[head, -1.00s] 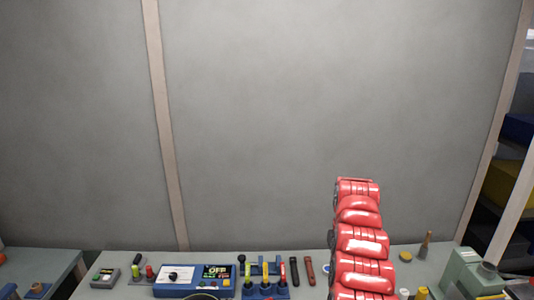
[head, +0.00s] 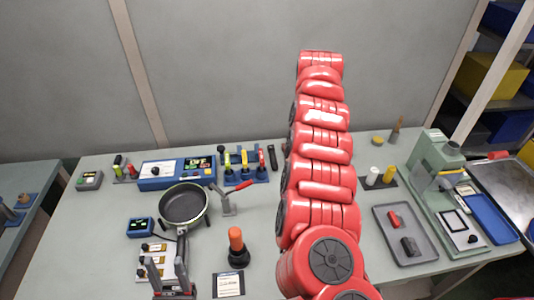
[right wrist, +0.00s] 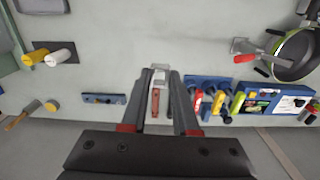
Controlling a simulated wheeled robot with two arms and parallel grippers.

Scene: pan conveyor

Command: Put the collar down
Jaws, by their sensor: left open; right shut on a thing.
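My right gripper (right wrist: 160,78) shows in the right wrist view, shut on a small pale grey piece (right wrist: 159,75) between its fingertips. This piece seems to be the collar, though its shape is hard to make out. The gripper is above the back part of the table, over a red-brown tool (right wrist: 155,105). In the head view my red right arm hides this gripper and what it holds.
A black pan (head: 184,204) stands left of centre on the grey table (head: 100,235). A blue rack (head: 240,179) with coloured handles and a control box (head: 177,173) stand at the back. A grey tray (head: 405,234) and green machine (head: 442,185) are at the right.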

